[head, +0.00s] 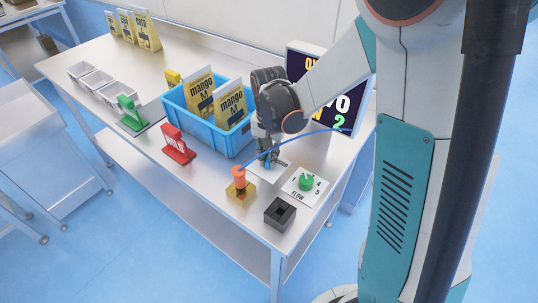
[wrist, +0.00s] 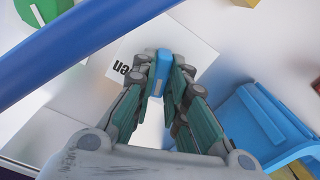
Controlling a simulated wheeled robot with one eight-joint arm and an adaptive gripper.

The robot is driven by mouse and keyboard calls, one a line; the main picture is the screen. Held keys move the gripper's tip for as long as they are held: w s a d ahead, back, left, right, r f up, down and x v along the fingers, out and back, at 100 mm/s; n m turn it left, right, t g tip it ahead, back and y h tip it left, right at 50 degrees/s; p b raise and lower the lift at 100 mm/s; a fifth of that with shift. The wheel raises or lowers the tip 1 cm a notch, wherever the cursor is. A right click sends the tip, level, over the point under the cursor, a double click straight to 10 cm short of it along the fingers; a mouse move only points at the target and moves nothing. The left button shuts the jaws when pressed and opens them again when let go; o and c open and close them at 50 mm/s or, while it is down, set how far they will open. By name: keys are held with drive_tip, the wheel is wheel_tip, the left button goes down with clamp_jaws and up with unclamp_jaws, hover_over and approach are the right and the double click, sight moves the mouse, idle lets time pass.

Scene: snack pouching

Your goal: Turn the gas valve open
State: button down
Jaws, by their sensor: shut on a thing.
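My gripper (head: 267,157) reaches down to a white plate (head: 274,178) near the right end of the table. In the wrist view its fingers (wrist: 160,85) are closed around a blue valve handle (wrist: 157,70), which stands over a white plate (wrist: 195,45). Black lettering ending in "en" shows beside the handle; the rest is hidden. The handle's base and its exact turn angle are hidden by the fingers.
A green knob (head: 306,182) on a "FLOW" plate (head: 296,191) is close by on the right. An orange-topped brass fitting (head: 240,190) and a dark block (head: 280,213) stand in front. A blue crate (head: 229,143) with mango pouches is left. A blue hose (wrist: 75,62) crosses the wrist view.

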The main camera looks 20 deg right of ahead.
drive_tip(key=m, duration=0.6)
drive_tip(key=shift+m, duration=0.3)
drive_tip(key=m, duration=0.6)
drive_tip(key=shift+m, duration=0.3)
drive_tip(key=c, duration=1.6)
unclamp_jaws()
wheel_tip(320, 180, up, 12)
